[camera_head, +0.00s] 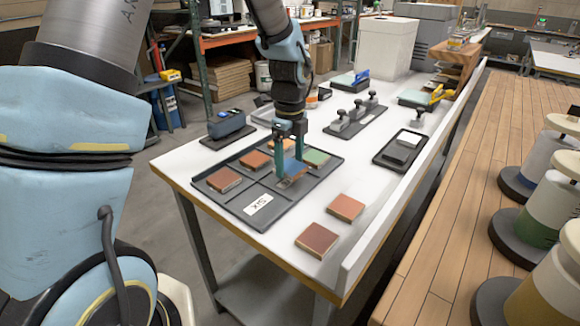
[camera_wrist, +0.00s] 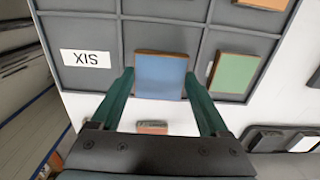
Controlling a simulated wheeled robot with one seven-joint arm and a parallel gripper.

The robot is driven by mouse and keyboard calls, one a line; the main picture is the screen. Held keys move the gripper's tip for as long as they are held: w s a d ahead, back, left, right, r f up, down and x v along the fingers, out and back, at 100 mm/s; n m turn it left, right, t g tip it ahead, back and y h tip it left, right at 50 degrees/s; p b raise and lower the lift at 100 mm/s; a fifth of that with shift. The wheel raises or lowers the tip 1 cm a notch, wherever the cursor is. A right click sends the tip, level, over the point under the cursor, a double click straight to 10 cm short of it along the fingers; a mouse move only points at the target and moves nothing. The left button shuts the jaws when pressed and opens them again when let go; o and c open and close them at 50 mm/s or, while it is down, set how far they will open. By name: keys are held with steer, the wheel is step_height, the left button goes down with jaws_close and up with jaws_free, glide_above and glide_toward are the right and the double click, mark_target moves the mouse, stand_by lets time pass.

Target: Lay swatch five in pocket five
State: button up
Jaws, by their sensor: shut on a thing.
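The swatch between my fingertips is blue with a brown edge; it shows in the wrist view (camera_wrist: 160,76) and in the head view (camera_head: 293,166). My gripper (camera_head: 290,172) points down and is shut on it, one finger on each side. The swatch is at the middle pocket of the near row of the dark tray (camera_head: 283,204). I cannot tell whether it touches the pocket floor. No number shows on the swatch, and it hides any label under it. The pocket beside it is empty and has a SIX label (camera_wrist: 86,58). A green swatch (camera_wrist: 235,73) lies in the pocket on the other side.
Orange-brown swatches (camera_head: 224,179) lie in the tray's other row. Two loose brown swatches, one nearer (camera_head: 316,240) and one farther (camera_head: 345,207), lie on the white table. A dark device (camera_head: 226,130) stands behind the tray. A raised white rail (camera_head: 400,205) edges the table.

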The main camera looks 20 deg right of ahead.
steer(key=shift+f, duration=1.35)
steer(key=shift+f, duration=0.15)
steer(key=o, duration=1.3)
steer(key=shift+o, duration=0.2)
